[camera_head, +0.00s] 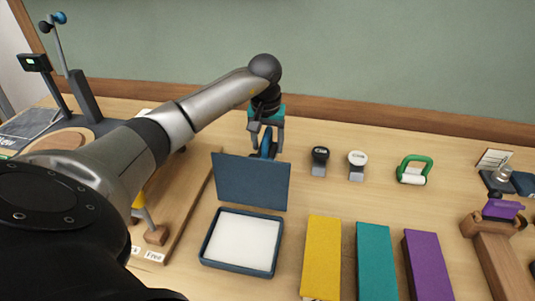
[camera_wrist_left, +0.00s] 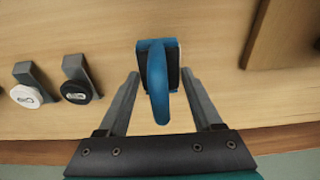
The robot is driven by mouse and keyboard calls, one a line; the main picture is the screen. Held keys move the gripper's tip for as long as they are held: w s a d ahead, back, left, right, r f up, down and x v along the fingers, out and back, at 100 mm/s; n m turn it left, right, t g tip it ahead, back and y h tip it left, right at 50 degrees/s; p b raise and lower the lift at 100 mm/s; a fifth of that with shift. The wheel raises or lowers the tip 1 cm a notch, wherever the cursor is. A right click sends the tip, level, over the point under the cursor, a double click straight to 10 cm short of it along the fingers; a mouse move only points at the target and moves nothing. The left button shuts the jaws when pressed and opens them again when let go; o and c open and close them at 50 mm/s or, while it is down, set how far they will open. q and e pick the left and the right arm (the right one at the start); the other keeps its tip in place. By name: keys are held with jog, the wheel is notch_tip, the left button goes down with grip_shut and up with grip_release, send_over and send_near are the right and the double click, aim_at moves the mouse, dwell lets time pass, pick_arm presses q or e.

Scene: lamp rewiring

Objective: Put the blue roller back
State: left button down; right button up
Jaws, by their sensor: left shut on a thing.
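The blue roller (camera_head: 266,146) is behind the upright blue lid of a shallow tray. In the left wrist view the blue roller (camera_wrist_left: 161,100) shows its curved blue handle and a dark middle between the fingers. My left gripper (camera_head: 266,125) points down and is shut on the roller; its fingers (camera_wrist_left: 160,75) lie on either side of it. Whether the roller touches the table is hard to tell. The lid hides part of the area in front of it. My right gripper is not in view.
The blue-rimmed tray (camera_head: 203,250) has a white inside. Two small stamps (camera_head: 320,160) and a green-handled roller (camera_head: 413,170) stand to the right. Yellow (camera_head: 322,257), teal (camera_head: 376,262) and purple (camera_head: 427,265) blocks lie in front. A wooden board (camera_head: 190,205) is at left.

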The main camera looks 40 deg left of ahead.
aim_at(268, 153)
pick_arm(q)
notch_tip(268, 153, down, 4)
jog(key=shift+r, duration=0.25)
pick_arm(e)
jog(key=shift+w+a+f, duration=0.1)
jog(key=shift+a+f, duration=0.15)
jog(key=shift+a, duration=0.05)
pick_arm(q)
jog(key=shift+f+b, duration=0.2)
jog(key=shift+b, duration=0.15)
jog(key=shift+c, duration=0.2)
grip_release()
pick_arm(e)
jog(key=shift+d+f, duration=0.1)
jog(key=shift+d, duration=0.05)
pick_arm(q)
jog(key=shift+r, duration=0.15)
jog(key=shift+r, duration=0.35)
jog(key=r, duration=0.3)
jog(key=s+r+p, duration=0.1)
jog(key=r, duration=0.3)
jog(key=d+r+p, duration=0.1)
jog(key=r, duration=0.3)
jog(key=shift+s+r, duration=0.15)
jog(key=shift+s, duration=0.2)
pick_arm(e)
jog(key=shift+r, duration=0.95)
